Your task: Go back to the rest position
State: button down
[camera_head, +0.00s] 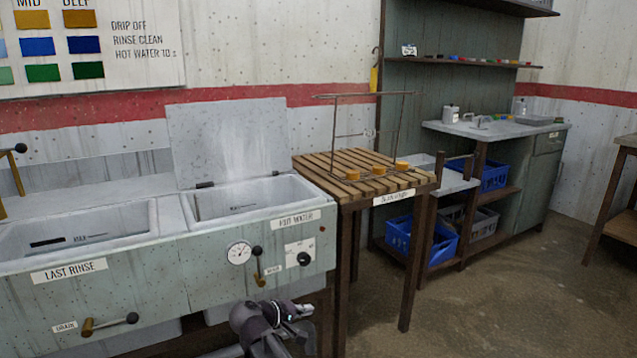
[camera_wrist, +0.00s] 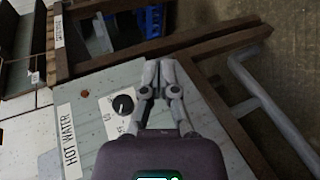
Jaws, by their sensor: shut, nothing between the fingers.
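My gripper (camera_head: 300,310) is low in front of the hot water basin's front panel in the head view. In the wrist view my gripper (camera_wrist: 161,88) has its fingers together with nothing between them. Behind the fingers in that view lie the panel's black knob (camera_wrist: 123,105) and the "HOT WATER" label (camera_wrist: 70,142). The gripper appears apart from the panel, though the exact gap cannot be told.
The hot water basin (camera_head: 250,205) has its lid raised. A slatted wooden table (camera_head: 345,160) with a wire rack and orange blocks stands to its right. Blue crates (camera_head: 420,238) sit under a bench beyond. The floor (camera_head: 500,310) at the right is clear.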

jog(key=s+d+f+m+g+y+p, duration=0.3)
jog(key=s+d+m+g+y, duration=0.15)
jog(key=s+d, duration=0.4)
jog(key=s+d+f+m+g+y+p, duration=0.2)
jog(key=s+d+m+g+y, duration=0.3)
jog(key=d, duration=0.7)
notch_tip(320, 180, up, 37)
jog(key=s+n+p, duration=0.1)
jog(key=p, duration=3.6)
jog(key=shift+t+p, duration=0.3)
jog(key=shift+t, duration=0.15)
jog(key=shift+s+n, duration=0.1)
jog(key=shift+n, duration=0.15)
